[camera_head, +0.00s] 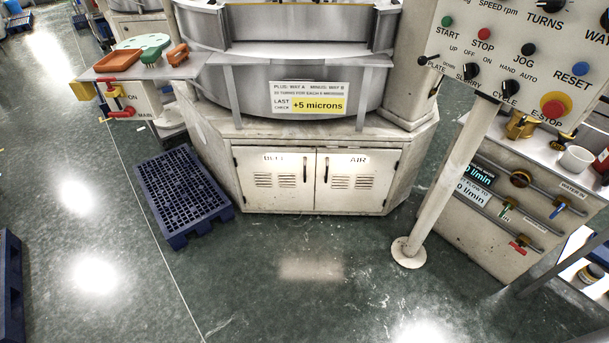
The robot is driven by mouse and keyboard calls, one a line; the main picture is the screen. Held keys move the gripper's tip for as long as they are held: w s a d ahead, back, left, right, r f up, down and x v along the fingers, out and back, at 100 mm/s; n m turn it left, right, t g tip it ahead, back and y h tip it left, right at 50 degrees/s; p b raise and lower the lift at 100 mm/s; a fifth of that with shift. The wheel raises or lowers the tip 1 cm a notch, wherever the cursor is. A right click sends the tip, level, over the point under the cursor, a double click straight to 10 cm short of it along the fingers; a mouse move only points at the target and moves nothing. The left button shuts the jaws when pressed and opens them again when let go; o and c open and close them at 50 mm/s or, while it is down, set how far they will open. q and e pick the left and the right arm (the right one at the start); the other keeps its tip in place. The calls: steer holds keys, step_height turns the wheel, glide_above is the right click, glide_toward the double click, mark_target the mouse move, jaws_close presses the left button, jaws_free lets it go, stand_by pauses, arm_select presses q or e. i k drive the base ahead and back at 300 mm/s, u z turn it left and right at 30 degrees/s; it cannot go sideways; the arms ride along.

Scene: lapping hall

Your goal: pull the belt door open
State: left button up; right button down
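The belt door (273,181) is the left one of two cream cabinet doors low in the machine's base, under a label that reads BELT. It looks shut, flush with its neighbour. It has louvre slots and a dark vertical handle (305,171) near its right edge. The air door (347,182) on the right also looks shut, with its own dark handle (328,170) near its left edge. The two handles stand close together on either side of the middle seam. Neither of my grippers shows in this view.
Green floor in front of the doors is clear. A blue pallet (183,190) lies to the left. A post with a round foot (408,252) stands front right, below the control panel (520,50). A flow-meter cabinet (500,215) is at right. A side shelf (140,72) juts out upper left.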

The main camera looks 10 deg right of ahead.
mark_target(270, 178)
steer(key=z, duration=0.6)
steer(key=i, duration=0.9)
steer(key=z, duration=0.85)
